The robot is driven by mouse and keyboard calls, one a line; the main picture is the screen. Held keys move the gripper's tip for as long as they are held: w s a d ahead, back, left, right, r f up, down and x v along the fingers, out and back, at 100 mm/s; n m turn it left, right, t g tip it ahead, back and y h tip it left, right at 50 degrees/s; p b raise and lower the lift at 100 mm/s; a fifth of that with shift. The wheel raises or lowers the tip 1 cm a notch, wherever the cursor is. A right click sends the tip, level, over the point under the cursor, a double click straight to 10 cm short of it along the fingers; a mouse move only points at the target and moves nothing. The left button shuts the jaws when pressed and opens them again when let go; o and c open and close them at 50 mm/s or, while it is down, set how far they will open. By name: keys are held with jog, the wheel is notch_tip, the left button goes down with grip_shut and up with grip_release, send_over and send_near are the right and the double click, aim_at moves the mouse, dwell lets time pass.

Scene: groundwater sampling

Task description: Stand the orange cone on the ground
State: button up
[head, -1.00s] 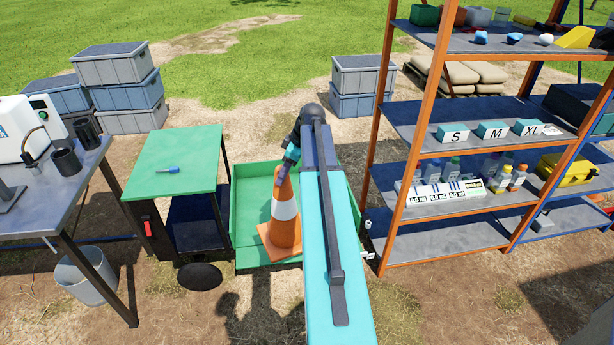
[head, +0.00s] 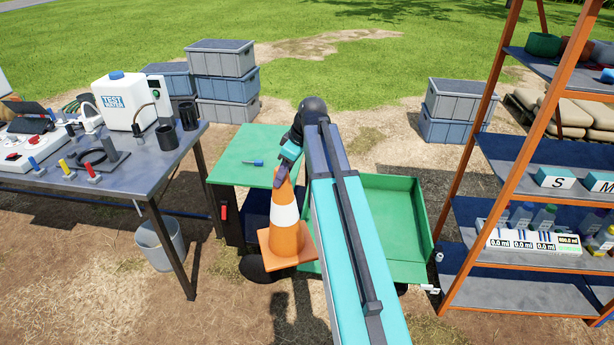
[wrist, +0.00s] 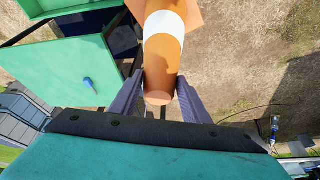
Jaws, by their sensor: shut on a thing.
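The orange cone (head: 286,238) has a white band and a square orange base. It hangs upright from my gripper (head: 285,172), in front of the green cart. In the wrist view the fingers of my gripper (wrist: 158,100) are shut on both sides of the cone's tip, and the cone (wrist: 160,65) extends away with its base at the top edge. The bare ground (head: 240,310) lies in front of the cart. The gap between the cone's base and the ground is hard to judge.
The green cart has a tabletop (head: 235,150) with a blue screwdriver (head: 254,162) and an empty green tray (head: 405,272). A steel table (head: 125,178) with a bucket (head: 160,245) below stands left. An orange-framed shelf (head: 520,272) stands right. Dirt in front is clear.

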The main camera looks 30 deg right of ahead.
jog(key=a+r+m+h, duration=0.1)
jog(key=a+r+m, duration=0.1)
jog(key=a, duration=0.3)
jog(key=s+a+r+m+h, duration=0.1)
jog(key=a+r+m, duration=0.1)
jog(key=a, duration=0.3)
jog(key=a+r+m+t, duration=0.1)
jog(key=a+m, duration=0.3)
jog(key=a, duration=0.1)
jog(key=shift+s+a+r+h+b, duration=0.35)
jog(key=shift+s+a+r+h, duration=0.05)
jog(key=shift+s, duration=0.1)
